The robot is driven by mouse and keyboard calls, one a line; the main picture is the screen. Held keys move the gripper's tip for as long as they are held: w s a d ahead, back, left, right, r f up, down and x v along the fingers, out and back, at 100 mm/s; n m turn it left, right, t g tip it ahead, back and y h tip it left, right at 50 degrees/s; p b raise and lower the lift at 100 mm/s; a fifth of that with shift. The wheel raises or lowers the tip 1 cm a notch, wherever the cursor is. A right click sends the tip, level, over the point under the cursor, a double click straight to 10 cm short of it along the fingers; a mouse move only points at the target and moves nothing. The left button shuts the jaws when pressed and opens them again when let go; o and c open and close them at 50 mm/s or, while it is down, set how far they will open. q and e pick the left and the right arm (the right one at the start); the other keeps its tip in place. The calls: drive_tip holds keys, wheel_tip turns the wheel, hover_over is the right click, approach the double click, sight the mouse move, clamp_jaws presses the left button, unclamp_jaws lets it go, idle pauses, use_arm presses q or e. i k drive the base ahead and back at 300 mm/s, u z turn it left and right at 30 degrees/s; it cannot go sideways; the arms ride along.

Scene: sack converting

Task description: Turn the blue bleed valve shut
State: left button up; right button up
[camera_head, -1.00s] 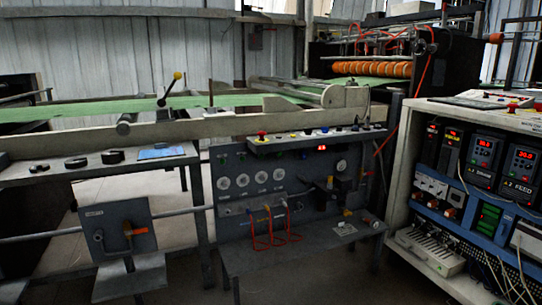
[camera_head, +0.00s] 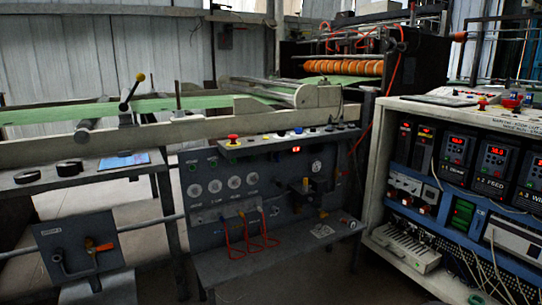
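A dark grey pneumatic panel (camera_head: 284,172) stands under the machine's cream rail, with several round white gauges (camera_head: 233,182) in a row. Below the gauges is a manifold (camera_head: 225,209) with small fittings, and red hose loops (camera_head: 232,254) hang from it. The fittings are too small to tell for certain which one is the blue bleed valve or how its handle is turned. A separate grey plate (camera_head: 80,247) at lower left carries a lever with an orange grip (camera_head: 103,247). Neither of my grippers is in view.
A cream control rack (camera_head: 385,176) with displays stands close on the right, with loose cables at its front. A grey shelf (camera_head: 290,246) juts out below the panel. A ledge with black knobs (camera_head: 28,176) is at left. Dark floor lies between panel and rack.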

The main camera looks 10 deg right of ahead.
sight(276, 156)
drive_tip(key=i, duration=1.5)
drive_tip(key=z, duration=0.05)
